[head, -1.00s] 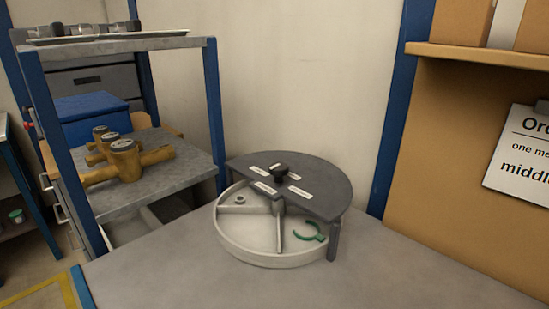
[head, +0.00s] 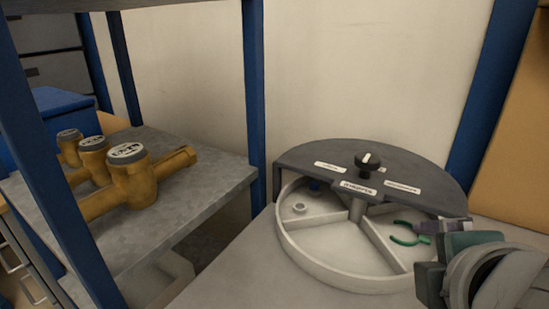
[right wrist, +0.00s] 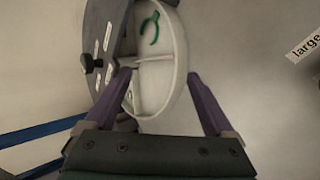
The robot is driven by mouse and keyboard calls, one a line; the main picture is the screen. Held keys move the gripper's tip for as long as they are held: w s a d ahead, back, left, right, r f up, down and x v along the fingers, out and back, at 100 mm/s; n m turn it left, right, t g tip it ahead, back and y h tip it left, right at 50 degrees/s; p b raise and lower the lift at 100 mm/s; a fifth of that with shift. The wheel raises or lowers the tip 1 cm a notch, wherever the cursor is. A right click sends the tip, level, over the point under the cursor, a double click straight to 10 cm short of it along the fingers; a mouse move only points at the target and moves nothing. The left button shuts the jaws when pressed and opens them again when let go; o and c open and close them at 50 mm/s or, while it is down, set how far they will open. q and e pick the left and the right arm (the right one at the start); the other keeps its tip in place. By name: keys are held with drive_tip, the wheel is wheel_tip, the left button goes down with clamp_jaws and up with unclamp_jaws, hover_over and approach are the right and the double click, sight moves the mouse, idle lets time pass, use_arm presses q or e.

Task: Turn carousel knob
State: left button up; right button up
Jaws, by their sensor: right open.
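The carousel is a round white tray (head: 335,277) with dividers, partly under a dark half-disc cover (head: 420,175). The black knob (head: 367,163) stands at the middle of the cover's front edge, with a white mark on top. It also shows in the right wrist view (right wrist: 90,62), left of the fingers. My right gripper (head: 425,243) is at the tray's right side, apart from the knob. In the right wrist view its purple fingers (right wrist: 158,75) are open, with the tray's rim beyond the gap. The back of the tray is hidden by the cover. My left gripper is out of view.
A green C-shaped clip (head: 408,236) and a small white ring (head: 299,208) lie in separate tray compartments. Several brass meters (head: 130,180) stand on a grey shelf at left. Blue posts (head: 254,100) rise behind. The bench before the tray is clear.

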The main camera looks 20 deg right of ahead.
sight(370, 165)
drive_tip(key=w+d+n+t+h+b, duration=0.1)
drive_tip(key=w+d+n+t+b, duration=0.1)
drive_tip(key=w+n, duration=0.3)
drive_tip(key=w+d+r+n+t+b, duration=0.1)
drive_tip(key=w+n+t+b, duration=0.2)
drive_tip(key=w+n, duration=0.3)
drive_tip(key=w+d+r+n+t+h+b, duration=0.1)
drive_tip(key=w+d+n+t+b, duration=0.1)
drive_tip(key=w+n, duration=0.4)
drive_tip(key=shift+w+d+t+h+b, duration=0.15)
drive_tip(key=shift+w+t+b, duration=0.2)
drive_tip(key=shift+w, duration=0.6)
drive_tip(key=shift+w+d+t+h+b, duration=0.15)
drive_tip(key=shift+w+t+b, duration=0.2)
drive_tip(key=shift+w, duration=0.6)
drive_tip(key=shift+c, duration=0.4)
